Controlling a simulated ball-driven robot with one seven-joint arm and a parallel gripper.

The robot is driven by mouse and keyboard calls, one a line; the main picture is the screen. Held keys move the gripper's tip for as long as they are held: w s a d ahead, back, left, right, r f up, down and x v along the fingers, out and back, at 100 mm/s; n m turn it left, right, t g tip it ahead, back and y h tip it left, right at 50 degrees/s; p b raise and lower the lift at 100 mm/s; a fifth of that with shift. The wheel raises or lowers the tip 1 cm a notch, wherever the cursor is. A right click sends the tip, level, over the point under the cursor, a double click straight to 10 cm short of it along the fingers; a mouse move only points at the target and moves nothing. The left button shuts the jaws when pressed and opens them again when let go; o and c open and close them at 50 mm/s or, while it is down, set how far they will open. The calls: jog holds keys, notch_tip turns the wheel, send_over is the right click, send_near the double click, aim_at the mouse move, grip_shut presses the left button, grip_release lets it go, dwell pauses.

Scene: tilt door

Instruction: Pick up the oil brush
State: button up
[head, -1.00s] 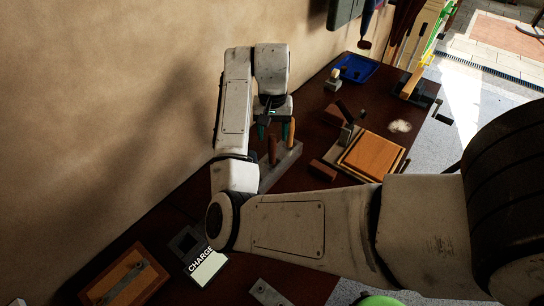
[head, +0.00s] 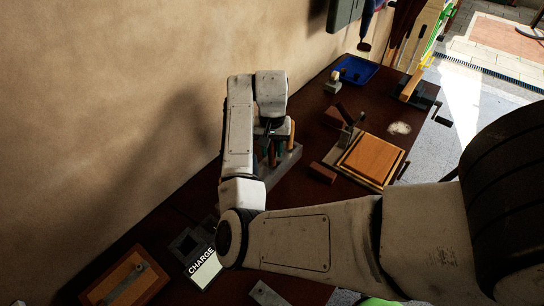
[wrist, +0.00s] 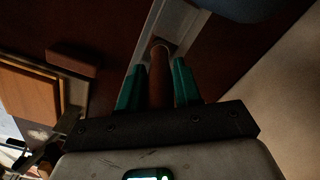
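A brown wooden handle (wrist: 160,75) stands in a grey rack (wrist: 187,30) in the wrist view. It is probably the oil brush, but its lower end is hidden. My gripper (wrist: 158,82) has its teal fingers open on either side of this handle, with a narrow gap to it. In the head view my gripper (head: 266,152) is low over the grey rack (head: 283,166), mostly covered by my wrist. A lighter orange handle (head: 291,132) stands just right of my gripper in the same rack.
A wooden board on a base (head: 370,158) and a small brown block (head: 323,172) lie right of the rack. A blue tray (head: 354,70) is at the far end. The wall (head: 130,110) is close on the left. A charge box (head: 203,266) sits near the front.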

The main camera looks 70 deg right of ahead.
grip_shut()
